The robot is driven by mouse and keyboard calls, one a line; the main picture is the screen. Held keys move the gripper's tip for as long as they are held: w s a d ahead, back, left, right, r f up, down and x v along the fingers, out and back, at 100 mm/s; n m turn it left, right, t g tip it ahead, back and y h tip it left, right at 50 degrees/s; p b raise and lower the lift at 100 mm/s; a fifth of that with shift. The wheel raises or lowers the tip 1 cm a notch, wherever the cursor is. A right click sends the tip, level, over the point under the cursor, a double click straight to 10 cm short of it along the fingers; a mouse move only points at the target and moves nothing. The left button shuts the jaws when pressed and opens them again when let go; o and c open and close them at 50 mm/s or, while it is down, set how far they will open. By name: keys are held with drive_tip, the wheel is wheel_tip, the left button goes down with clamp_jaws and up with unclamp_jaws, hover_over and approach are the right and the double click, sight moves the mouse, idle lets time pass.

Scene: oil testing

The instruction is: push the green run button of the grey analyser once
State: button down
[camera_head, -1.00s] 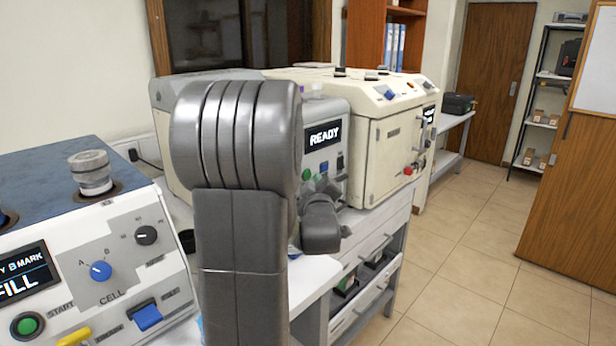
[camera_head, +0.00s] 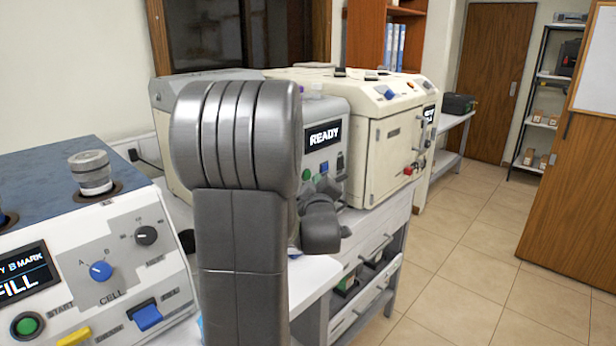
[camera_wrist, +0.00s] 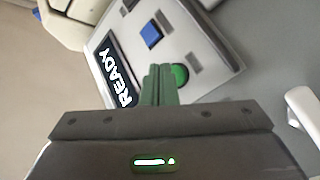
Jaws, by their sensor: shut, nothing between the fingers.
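The grey analyser (camera_head: 337,118) stands behind my arm in the head view, its display (camera_head: 322,135) reading READY. Its green run button (camera_head: 306,175) shows just right of my arm, and in the wrist view the green button (camera_wrist: 180,74) sits beside the fingertips, partly covered by them. My gripper (camera_wrist: 160,72) is shut and empty, its greenish fingers pointing at the panel close to the button. I cannot tell whether the fingertips touch it. In the head view my arm hides the fingers.
A blue button (camera_wrist: 151,35) lies close beside the green one on the panel. A cream machine (camera_head: 385,140) stands to the right of the analyser. A white machine (camera_head: 95,255) with a FILL display stands at the left front. The tiled floor (camera_head: 460,270) at the right is clear.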

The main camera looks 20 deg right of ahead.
idle(0.4)
drive_tip(key=shift+w+a+b, duration=0.25)
drive_tip(key=shift+w+b, duration=0.1)
drive_tip(key=shift+b, duration=0.2)
drive_tip(key=shift+w+a+b, duration=0.2)
drive_tip(key=shift+w+b, duration=0.1)
drive_tip(key=shift+w, duration=0.05)
idle(0.4)
idle(0.4)
drive_tip(key=shift+s+d+b, duration=0.4)
drive_tip(key=shift+s+b, duration=0.2)
drive_tip(key=shift+s, duration=0.1)
drive_tip(key=s+d, duration=0.1)
drive_tip(key=s+b, duration=0.1)
drive_tip(key=s, duration=0.1)
drive_tip(key=s+d, duration=0.1)
drive_tip(key=shift+s+d+b, duration=0.15)
drive_tip(key=shift+d+b, duration=0.15)
drive_tip(key=shift+b, duration=0.1)
